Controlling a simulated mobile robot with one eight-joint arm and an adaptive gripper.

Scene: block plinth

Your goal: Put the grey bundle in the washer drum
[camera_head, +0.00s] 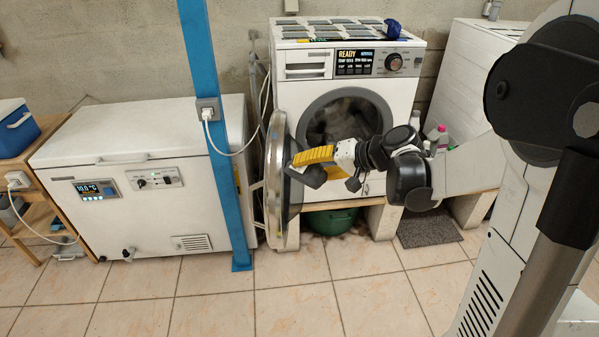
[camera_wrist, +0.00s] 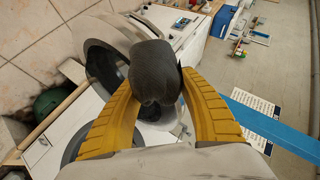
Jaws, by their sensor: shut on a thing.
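The grey bundle (camera_wrist: 155,72) is a dark, rounded roll. It sits between the yellow fingers of my gripper (camera_wrist: 158,95) in the wrist view, and the fingers are shut on it. In the head view, my gripper (camera_head: 305,160) points left, in front of the washer and close to the open door. The washer (camera_head: 400,92) has its round door (camera_head: 277,185) swung out to the left, seen nearly edge-on. The drum opening (camera_head: 345,112) is dark and lies behind my gripper and arm, which partly hide its lower part. The bundle is outside the drum.
A blue post (camera_head: 215,120) stands left of the door, before a white chest freezer (camera_head: 110,150). A green tub (camera_head: 330,221) is under the washer's plinth. Bottles (camera_head: 437,135) stand right of the washer. A blue item (camera_head: 392,29) lies on top. The tiled floor in front is clear.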

